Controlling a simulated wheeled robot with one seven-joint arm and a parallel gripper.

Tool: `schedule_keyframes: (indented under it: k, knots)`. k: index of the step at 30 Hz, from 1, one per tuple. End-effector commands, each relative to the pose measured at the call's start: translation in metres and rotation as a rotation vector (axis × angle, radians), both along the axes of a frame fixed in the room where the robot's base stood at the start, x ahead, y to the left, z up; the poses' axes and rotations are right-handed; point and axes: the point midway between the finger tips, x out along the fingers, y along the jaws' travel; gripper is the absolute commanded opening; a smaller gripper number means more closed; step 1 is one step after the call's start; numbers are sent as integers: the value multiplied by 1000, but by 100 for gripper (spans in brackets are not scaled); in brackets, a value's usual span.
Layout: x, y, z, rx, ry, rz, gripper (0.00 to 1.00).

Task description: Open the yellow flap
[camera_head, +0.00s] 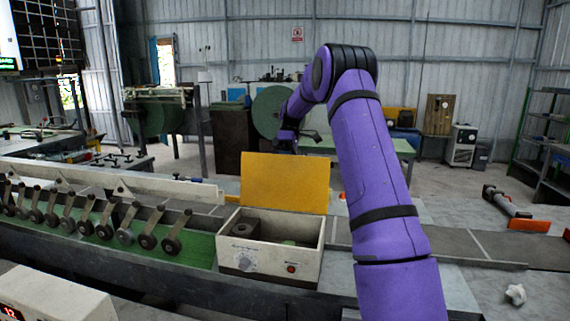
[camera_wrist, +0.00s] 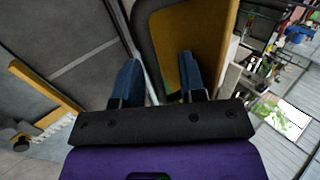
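The yellow flap (camera_head: 285,182) stands upright along the back edge of a cream box (camera_head: 262,270). The box is open at the top, with a dark round part and some green inside. It has a dial and a red button on its front. My gripper (camera_head: 287,140) is above and behind the flap's top edge, partly hidden. In the wrist view my gripper (camera_wrist: 158,72) has its two blue fingers apart, with nothing visibly held. The yellow flap (camera_wrist: 208,40) shows there beyond the right finger; I cannot tell whether they touch.
A green conveyor (camera_head: 150,245) with several dark rollers runs left of the box. A grey belt surface (camera_head: 465,243) extends right. A white crumpled piece (camera_head: 515,294) lies at the lower right. Machines and a green-topped table (camera_head: 345,143) stand behind.

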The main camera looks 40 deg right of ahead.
Motion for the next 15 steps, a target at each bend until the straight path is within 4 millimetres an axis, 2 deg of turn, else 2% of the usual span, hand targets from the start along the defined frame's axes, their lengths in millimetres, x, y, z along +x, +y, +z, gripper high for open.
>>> schedule_keyframes:
  k: [8,15]
  knots:
    - [3,-4,6,-2,-4,-1,38]
    - [16,-19,33,-2,-4,-1,38]
